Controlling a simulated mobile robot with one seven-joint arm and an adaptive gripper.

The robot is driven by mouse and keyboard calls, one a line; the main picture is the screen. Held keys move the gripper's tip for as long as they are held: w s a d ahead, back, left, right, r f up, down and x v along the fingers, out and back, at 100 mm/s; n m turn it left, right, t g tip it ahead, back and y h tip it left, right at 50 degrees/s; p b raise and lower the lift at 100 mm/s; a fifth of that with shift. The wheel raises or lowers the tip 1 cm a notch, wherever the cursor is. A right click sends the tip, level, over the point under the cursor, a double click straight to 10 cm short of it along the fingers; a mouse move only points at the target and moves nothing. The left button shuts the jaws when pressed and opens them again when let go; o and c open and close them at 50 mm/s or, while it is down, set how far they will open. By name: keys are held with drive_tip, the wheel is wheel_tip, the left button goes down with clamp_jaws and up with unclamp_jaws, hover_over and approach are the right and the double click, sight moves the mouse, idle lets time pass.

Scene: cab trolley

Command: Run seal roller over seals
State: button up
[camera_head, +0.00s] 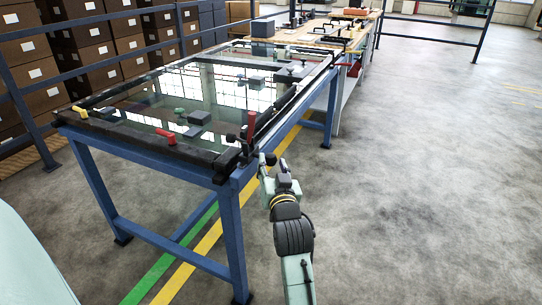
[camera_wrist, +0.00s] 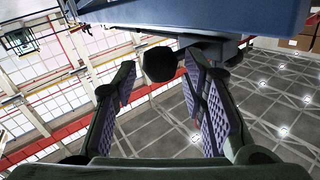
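A glass pane (camera_head: 200,95) lies flat on a blue trolley (camera_head: 232,215), with black seals (camera_head: 150,142) along its edges. My gripper (camera_head: 267,168) is beside the trolley's near right corner, just below the top. In the wrist view my gripper (camera_wrist: 159,66) has its two purple-padded fingers apart. A black rounded end (camera_wrist: 160,63) shows between and beyond the fingertips, under a blue beam (camera_wrist: 200,14). I cannot tell whether it is the seal roller, or whether the fingers touch it. A red-handled clamp (camera_head: 252,125) stands near that corner.
A yellow clamp (camera_head: 80,112) sits at the pane's left corner. A wooden-topped bench (camera_head: 310,38) with tools stands behind the trolley. Shelves of brown boxes (camera_head: 90,55) and blue rails are at the left. The floor (camera_head: 430,170) to the right is clear.

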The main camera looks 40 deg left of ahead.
drive_tip(key=shift+x, duration=1.75)
drive_tip(key=shift+c, duration=0.6)
clamp_jaws()
